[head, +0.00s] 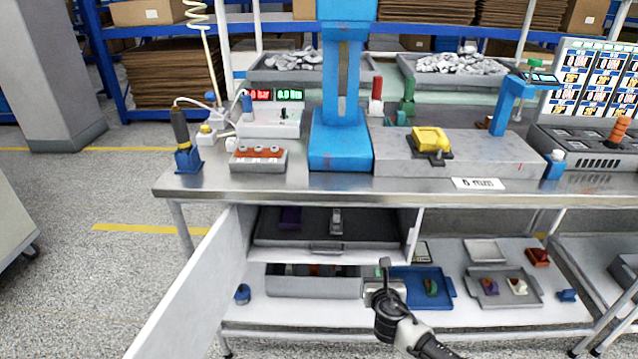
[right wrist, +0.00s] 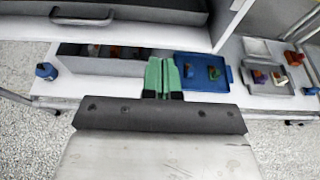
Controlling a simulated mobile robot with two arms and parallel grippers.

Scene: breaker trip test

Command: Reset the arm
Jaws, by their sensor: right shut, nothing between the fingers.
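My right gripper (head: 384,268) is in front of the lower shelf of the workbench, below the table top. It holds nothing. In the right wrist view its green fingers (right wrist: 163,76) are closed together, pointing toward the lower shelf between the grey bin (right wrist: 100,62) and the blue tray (right wrist: 202,86). In the head view my right arm comes in from the bottom, right of centre, and hides part of the shelf's front edge. My left gripper is not in view.
The white cabinet door (head: 192,290) stands open at the left. A dark drawer (head: 327,247) sits under the table top (head: 250,186), just above my gripper. A grey tray (head: 503,300) lies right on the lower shelf.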

